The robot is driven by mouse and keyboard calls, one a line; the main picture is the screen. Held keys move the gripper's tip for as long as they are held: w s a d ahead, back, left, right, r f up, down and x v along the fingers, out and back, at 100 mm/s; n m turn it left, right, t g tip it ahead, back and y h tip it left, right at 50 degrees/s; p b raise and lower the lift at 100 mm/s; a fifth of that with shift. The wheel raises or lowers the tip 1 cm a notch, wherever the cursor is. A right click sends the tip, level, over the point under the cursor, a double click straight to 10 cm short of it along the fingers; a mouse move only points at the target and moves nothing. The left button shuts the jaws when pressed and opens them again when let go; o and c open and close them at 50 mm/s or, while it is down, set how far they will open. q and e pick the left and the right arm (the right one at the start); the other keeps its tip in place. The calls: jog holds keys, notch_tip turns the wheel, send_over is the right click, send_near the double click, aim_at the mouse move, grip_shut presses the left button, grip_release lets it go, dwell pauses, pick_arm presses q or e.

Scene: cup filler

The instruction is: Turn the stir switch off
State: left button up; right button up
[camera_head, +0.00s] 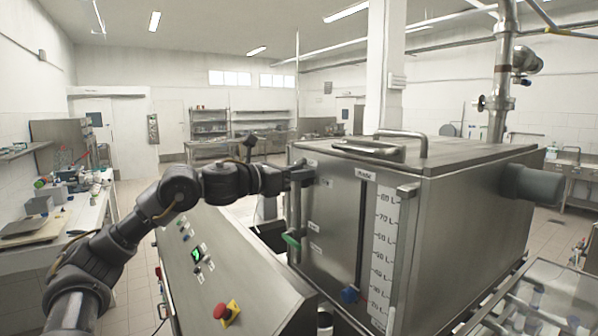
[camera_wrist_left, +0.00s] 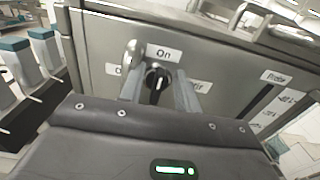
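The stir switch is a small black rotary knob (camera_wrist_left: 156,80) on the steel tank's side panel, in the left wrist view. Its pale mark points up toward the "On" label (camera_wrist_left: 164,54). A partly covered label reading "..ir" (camera_wrist_left: 200,84) is to its right, and another starting with "O" (camera_wrist_left: 116,69) is to its left. My left gripper (camera_wrist_left: 160,88) has one finger on each side of the knob, with gaps visible between fingers and knob. In the head view my left gripper (camera_head: 302,174) is at the tank's upper left; the knob is hidden there. My right gripper is not in view.
The large steel tank (camera_head: 460,215) has a lid handle (camera_head: 375,149) on top and a litre scale (camera_head: 384,250) on its front. A control console (camera_head: 215,270) with a red emergency button (camera_head: 226,313) stands below my left arm. A green-handled part (camera_head: 291,241) sits by the tank's edge.

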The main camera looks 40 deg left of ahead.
pick_arm(q)
grip_shut()
jog(key=shift+a+n, duration=0.1)
jog(key=shift+n, duration=0.2)
jog(key=n, duration=0.5)
jog(key=a+f+n+b, duration=0.1)
jog(key=n, duration=1.1)
jog(key=shift+w+a+f, duration=0.2)
jog(key=shift+a+f, duration=0.1)
jog(key=shift+a, duration=0.05)
jog(key=shift+n, duration=0.3)
jog(key=shift+o, duration=0.2)
grip_release()
jog(key=shift+f, duration=0.1)
